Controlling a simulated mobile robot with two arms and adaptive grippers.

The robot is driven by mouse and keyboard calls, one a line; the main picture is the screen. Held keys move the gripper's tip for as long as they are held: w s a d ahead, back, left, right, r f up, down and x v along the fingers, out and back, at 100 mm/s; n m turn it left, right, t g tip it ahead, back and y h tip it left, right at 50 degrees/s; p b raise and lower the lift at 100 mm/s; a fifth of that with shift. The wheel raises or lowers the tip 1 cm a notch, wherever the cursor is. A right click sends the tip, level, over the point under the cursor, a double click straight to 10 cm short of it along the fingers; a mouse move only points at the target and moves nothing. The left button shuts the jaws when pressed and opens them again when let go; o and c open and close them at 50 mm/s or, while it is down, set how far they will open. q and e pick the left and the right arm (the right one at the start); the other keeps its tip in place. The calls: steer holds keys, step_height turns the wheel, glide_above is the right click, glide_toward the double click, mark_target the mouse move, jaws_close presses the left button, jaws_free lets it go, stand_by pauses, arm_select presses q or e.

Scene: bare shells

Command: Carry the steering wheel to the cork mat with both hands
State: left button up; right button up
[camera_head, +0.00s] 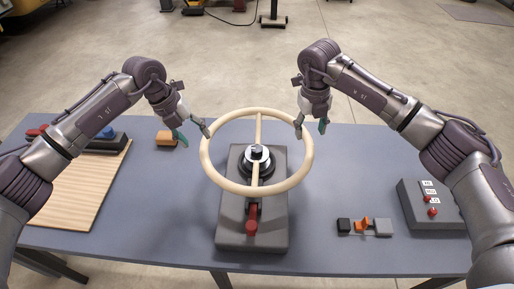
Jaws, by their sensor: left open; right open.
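A cream steering wheel (208,166) with a straight bar across it sits over a dark grey stand (268,232) in the middle of the table. The stand has a black hub at its top and a red lever at its front. My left gripper (192,134) is open and empty at the wheel's upper left rim. My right gripper (311,129) is open and empty at the wheel's upper right rim. I cannot tell whether either finger touches the rim. A tan mat with a striped, wood-like surface (82,192), possibly the cork mat, lies at the left of the table, partly behind my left arm.
An orange-brown block (166,139) lies beyond the mat's right edge. Red and blue items on a dark base stand at the mat's far edge. A grey control box (434,208) and a small clamp-like item (363,226) lie at the right. The table between mat and stand is clear.

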mark_target(203, 146)
arm_select(q)
steer(key=x, duration=0.7)
arm_select(e)
steer(key=f, duration=0.6)
steer(key=shift+d+f, duration=0.2)
steer(key=shift+f, duration=0.15)
arm_select(q)
steer(key=shift+c, duration=0.4)
arm_select(e)
steer(key=shift+c, duration=0.4)
arm_select(q)
jaws_close()
arm_select(e)
jaws_close()
arm_select(q)
steer(key=shift+a, duration=0.1)
steer(key=shift+r, duration=0.2)
arm_select(e)
steer(key=shift+r, duration=0.1)
